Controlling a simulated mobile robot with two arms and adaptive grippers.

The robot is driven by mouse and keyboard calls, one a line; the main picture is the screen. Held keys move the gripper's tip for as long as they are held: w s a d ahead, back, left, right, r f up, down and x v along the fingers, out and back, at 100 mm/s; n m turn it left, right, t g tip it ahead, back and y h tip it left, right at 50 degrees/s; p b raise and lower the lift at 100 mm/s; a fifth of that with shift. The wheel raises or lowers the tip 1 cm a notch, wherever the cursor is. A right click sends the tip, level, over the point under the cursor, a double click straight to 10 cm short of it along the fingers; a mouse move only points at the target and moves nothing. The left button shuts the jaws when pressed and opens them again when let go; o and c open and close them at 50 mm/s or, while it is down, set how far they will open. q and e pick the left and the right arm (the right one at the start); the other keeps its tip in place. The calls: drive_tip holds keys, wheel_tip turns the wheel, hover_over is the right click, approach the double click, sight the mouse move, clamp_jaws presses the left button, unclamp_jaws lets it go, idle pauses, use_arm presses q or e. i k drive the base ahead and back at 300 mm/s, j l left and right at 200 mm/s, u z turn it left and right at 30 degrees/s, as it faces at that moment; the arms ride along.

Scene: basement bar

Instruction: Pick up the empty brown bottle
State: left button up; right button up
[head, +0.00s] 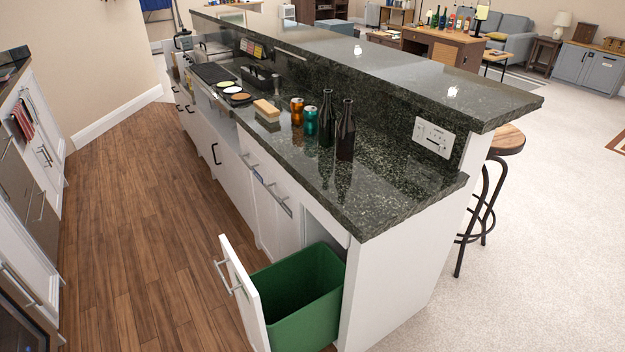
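Two dark bottles, close to black in this light, stand upright side by side on the lower granite counter (385,200). The left bottle (326,120) is slightly farther away, and the right bottle (346,133) is nearer the counter's end. Both have narrow necks. I cannot tell from this view which is brown or whether either is empty. Neither of my grippers shows in the head view.
An orange can (297,111) and a teal can (310,121) stand left of the bottles, with a tan block (266,110) beyond. The raised bar ledge (400,75) runs behind. Below, a pulled-out drawer front (243,290) holds a green bin (308,315). Wooden floor (140,240) is clear.

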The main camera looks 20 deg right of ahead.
sight(346, 128)
drive_tip(key=i+j, duration=0.7)
drive_tip(key=j, duration=0.2)
drive_tip(key=z, duration=0.05)
